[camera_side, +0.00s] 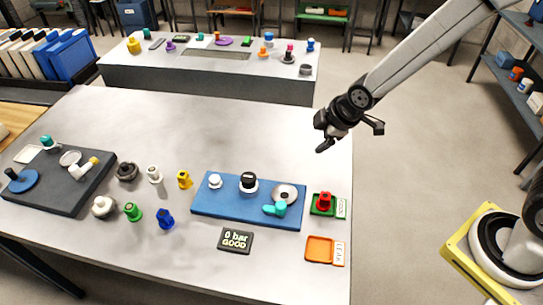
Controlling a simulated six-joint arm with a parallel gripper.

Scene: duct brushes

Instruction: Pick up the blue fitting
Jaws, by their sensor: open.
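The blue fitting (166,219) stands upright on the grey table, left of the blue board and right of a green fitting (132,211). It looks clear on its near side. My gripper (351,135) hangs in the air above the table's right edge, far to the upper right of the blue fitting. Its jaws are apart and nothing is between them.
A yellow fitting (184,180), a white one (154,175) and dark and pale round parts stand close by. The blue board (225,212) carries several parts. A red fitting (325,201) sits on a green tray; an orange tray (319,250) is empty. The table's back is clear.

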